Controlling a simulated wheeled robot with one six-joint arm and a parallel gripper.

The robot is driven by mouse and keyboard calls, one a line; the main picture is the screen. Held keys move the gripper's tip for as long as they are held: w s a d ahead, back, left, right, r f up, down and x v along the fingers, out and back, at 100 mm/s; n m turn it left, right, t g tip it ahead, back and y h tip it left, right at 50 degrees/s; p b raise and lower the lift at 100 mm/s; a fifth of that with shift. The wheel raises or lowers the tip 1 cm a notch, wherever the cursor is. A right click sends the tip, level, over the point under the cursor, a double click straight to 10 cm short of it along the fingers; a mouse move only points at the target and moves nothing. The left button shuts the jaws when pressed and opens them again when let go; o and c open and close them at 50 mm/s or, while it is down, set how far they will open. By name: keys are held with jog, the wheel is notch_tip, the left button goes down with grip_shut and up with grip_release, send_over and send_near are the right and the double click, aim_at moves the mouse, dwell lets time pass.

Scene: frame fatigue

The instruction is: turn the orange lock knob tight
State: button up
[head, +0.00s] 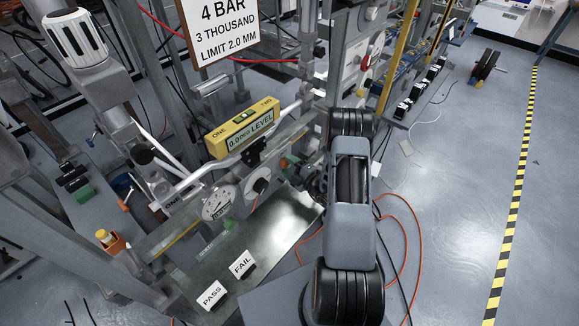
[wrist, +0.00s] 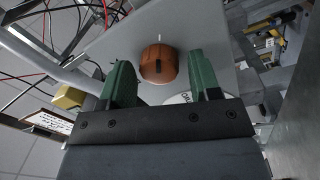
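The orange lock knob (wrist: 158,64) shows in the wrist view as a round orange-brown knob with a dark slot, on a grey plate (wrist: 120,40). My gripper (wrist: 160,82) has two green fingers standing wide apart. The knob appears between and just beyond the fingertips, with clear gaps on both sides. Nothing is held. In the head view my arm hides the gripper, and I cannot make out the knob for certain.
A yellow level (head: 241,131) rests on the frame's tubes. PASS (head: 212,296) and FAIL (head: 242,264) cards stand on a metal bench. A sign (head: 220,30) hangs above. Orange cable (head: 420,240) lies on the floor at right. Open floor lies further right, near a striped line (head: 515,200).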

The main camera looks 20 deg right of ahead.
jog(key=shift+o, duration=0.7)
jog(key=v, duration=1.3)
jog(key=shift+s+d+b, duration=0.2)
jog(key=shift+s+b, duration=0.15)
jog(key=shift+b, duration=0.1)
